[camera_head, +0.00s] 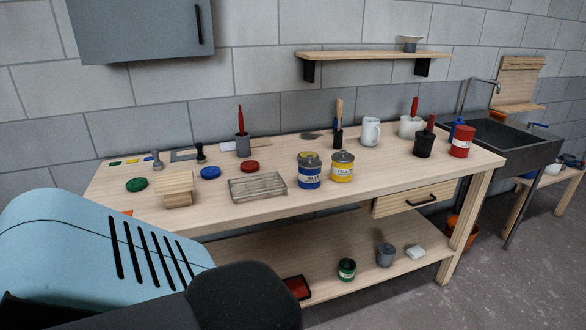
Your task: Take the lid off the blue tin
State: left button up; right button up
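The blue tin (309,178) stands upright on the workbench, right of the middle of its top. Its label reads BLUE. A greyish lid appears to sit on top of it. A yellowish round thing shows just behind its top; I cannot tell what it is. The yellow tin (343,169) stands close beside it on the right and has a grey top. Neither of my grippers is in view; only parts of my own body show at the lower left.
The workbench (240,209) also holds a wooden slatted rack (258,187), a small wooden block stand (174,189), a white mug (371,131), a black pot (424,145) and a red tin (461,141). The bench top in front of the tins is clear. A sink (510,145) stands at the right.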

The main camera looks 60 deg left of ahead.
aim_at(310, 162)
jog(key=u, duration=1.55)
